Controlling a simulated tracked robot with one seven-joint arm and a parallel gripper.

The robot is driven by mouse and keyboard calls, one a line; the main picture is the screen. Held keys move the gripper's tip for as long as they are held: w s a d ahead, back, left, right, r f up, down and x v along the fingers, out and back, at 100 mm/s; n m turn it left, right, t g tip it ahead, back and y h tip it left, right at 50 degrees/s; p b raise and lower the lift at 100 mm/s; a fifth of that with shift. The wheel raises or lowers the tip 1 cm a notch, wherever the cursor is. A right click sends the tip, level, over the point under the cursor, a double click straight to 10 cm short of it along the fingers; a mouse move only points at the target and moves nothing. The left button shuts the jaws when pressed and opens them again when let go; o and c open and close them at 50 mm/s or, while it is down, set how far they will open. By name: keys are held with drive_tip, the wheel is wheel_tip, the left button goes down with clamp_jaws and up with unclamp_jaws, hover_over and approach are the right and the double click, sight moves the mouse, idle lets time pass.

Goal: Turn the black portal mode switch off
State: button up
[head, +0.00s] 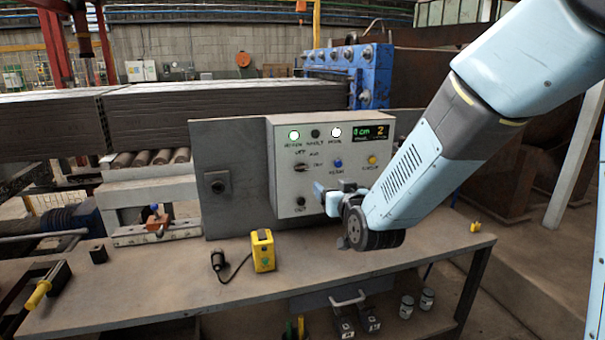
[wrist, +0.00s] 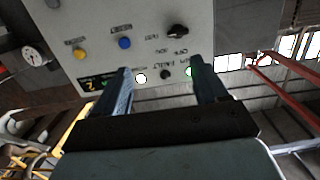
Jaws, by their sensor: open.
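A black rotary switch (head: 302,167) sits on the left of the pale control panel (head: 285,222), below the lamps, with labels around it. It also shows in the wrist view, where the black switch (wrist: 177,31) appears upside down at the top centre; its exact pointer setting is too small to read. My gripper (head: 331,188) is in front of the panel's lower right part, to the right of the switch. In the wrist view my gripper (wrist: 164,74) is open and empty, its two fingers apart, and the switch lies beyond their tips. I see no contact with it.
The panel also carries a blue button (head: 338,162), a yellow button (head: 372,159), two lit lamps, a display (head: 371,134) and a lower black knob (head: 301,201). A yellow box (head: 262,250) stands on the bench (head: 150,285) before it. The bench's front middle is mostly clear.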

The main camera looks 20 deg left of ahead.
sight(301, 170)
drive_tip(key=w+a+f+y, duration=0.1)
drive_tip(key=w+a, duration=0.9)
drive_tip(key=shift+w+a+n, duration=0.15)
drive_tip(key=shift+w+n, duration=0.15)
drive_tip(key=shift+w, duration=0.1)
drive_tip(key=shift+c, duration=0.3)
drive_tip(key=c, duration=0.9)
drive_tip(key=shift+a, duration=0.3)
drive_tip(key=shift+c, duration=0.5)
drive_tip(key=shift+d, duration=0.15)
